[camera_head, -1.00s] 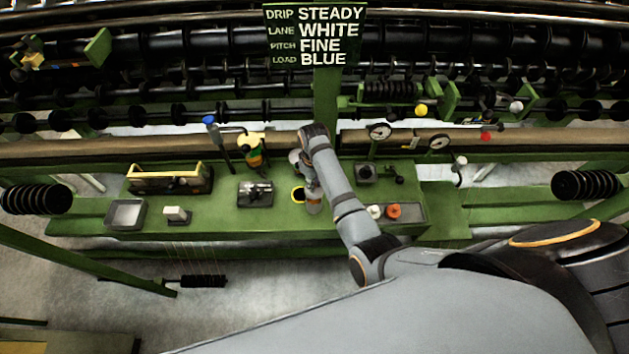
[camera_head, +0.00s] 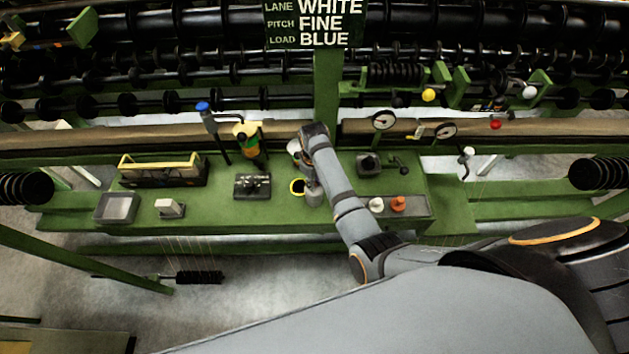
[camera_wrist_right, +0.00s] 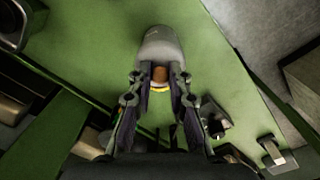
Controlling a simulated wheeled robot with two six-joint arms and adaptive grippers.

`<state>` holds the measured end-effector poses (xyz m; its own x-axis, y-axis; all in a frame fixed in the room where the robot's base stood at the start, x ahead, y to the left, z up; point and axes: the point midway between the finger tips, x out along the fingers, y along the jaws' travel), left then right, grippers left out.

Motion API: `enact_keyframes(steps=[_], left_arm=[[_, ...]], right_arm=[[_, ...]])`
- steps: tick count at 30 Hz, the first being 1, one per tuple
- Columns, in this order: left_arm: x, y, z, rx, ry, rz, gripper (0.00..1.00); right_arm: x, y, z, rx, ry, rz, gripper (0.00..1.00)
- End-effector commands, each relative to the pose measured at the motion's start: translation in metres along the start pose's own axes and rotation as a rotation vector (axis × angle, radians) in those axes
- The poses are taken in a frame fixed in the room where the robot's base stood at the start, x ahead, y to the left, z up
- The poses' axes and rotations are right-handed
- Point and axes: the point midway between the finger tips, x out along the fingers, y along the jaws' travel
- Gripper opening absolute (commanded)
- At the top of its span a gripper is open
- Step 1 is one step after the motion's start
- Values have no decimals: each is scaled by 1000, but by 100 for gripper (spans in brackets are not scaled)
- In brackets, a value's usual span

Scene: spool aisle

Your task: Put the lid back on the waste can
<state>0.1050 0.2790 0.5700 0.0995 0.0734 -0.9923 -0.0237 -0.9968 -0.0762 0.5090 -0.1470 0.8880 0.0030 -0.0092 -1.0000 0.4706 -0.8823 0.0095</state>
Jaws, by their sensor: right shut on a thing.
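The waste can's round dark mouth with a yellow rim (camera_head: 292,189) shows on the green bench in the head view, just left of my right gripper (camera_head: 310,182). In the wrist view the right gripper (camera_wrist_right: 158,76) has its fingertips closed around a small brown round part, which I take for the knob of the lid (camera_wrist_right: 160,45). The grey lid reaches beyond the fingertips. A thin yellow arc shows just below the knob; whether it is the can's rim is unclear. My left gripper is not in view.
A black device (camera_head: 252,185) stands left of the can, and a yellow-and-green tool (camera_head: 247,140) behind it. A tray with a white and an orange knob (camera_head: 398,203) lies to the right. Gauges (camera_head: 383,120) rise at the back.

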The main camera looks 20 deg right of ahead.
Motion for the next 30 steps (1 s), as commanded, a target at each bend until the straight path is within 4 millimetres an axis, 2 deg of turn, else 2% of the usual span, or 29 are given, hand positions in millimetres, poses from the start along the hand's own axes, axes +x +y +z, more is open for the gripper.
enact_keyframes(steps=[30], left_arm=[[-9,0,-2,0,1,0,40]], right_arm=[[0,0,0,0,0,0,0]])
